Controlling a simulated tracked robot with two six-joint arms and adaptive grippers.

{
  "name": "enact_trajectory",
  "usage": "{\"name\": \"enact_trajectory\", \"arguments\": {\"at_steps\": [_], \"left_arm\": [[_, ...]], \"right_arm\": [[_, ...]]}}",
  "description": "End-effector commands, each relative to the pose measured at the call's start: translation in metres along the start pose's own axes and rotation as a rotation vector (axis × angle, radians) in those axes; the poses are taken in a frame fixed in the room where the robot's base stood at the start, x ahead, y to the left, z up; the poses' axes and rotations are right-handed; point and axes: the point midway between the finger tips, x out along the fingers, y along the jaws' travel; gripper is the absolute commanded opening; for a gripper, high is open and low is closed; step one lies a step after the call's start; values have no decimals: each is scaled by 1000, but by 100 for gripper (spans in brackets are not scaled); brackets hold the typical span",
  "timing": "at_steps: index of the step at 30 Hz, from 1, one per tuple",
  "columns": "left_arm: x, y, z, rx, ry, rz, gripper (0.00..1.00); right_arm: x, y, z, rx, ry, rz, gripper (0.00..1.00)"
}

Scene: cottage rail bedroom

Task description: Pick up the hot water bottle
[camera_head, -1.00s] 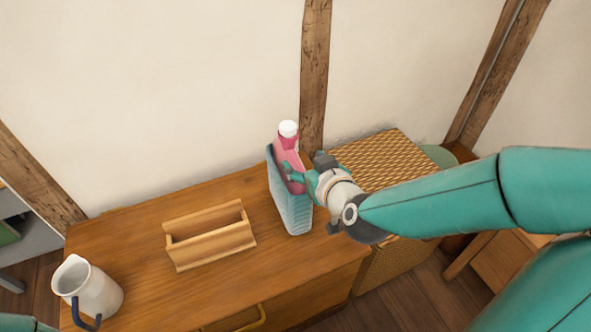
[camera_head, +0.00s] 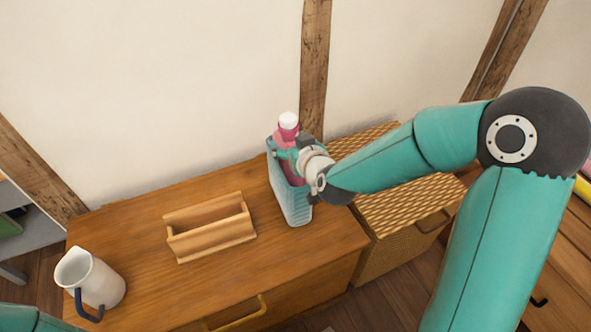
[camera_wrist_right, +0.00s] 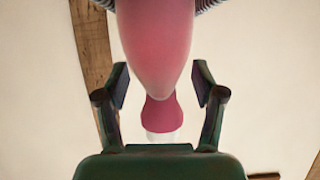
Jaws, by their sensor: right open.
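The hot water bottle (camera_head: 288,136) is pink with a white cap. It stands upright in a narrow blue-grey ribbed container (camera_head: 293,208) at the right end of the wooden dresser. My right gripper (camera_head: 283,154) is open at the bottle's upper part, above the container. In the right wrist view the bottle (camera_wrist_right: 158,40) lies between the two spread fingers (camera_wrist_right: 161,84), with visible gaps beside its narrowing neck. The bottle's lower part is hidden by the container and gripper. A bit of my left arm shows at the lower left; its gripper is out of view.
A wooden caddy (camera_head: 210,239) and a white jug (camera_head: 90,277) with a dark handle stand on the dresser (camera_head: 150,290). A woven chest (camera_head: 400,215) stands to the right. The wall (camera_head: 180,90) is close behind.

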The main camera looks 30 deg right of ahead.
Motion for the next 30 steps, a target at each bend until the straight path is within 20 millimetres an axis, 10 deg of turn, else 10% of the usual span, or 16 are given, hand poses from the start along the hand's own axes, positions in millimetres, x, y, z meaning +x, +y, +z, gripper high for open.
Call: {"name": "enact_trajectory", "arguments": {"at_steps": [4, 16, 30], "left_arm": [[0, 0, 0, 0, 0, 0, 40], [0, 0, 0, 0, 0, 0, 40], [-1, 0, 0, 0, 0, 0, 40]], "right_arm": [[0, 0, 0, 0, 0, 0, 65], [0, 0, 0, 0, 0, 0, 0], [-1, 0, -4, 0, 7, 1, 0]]}}
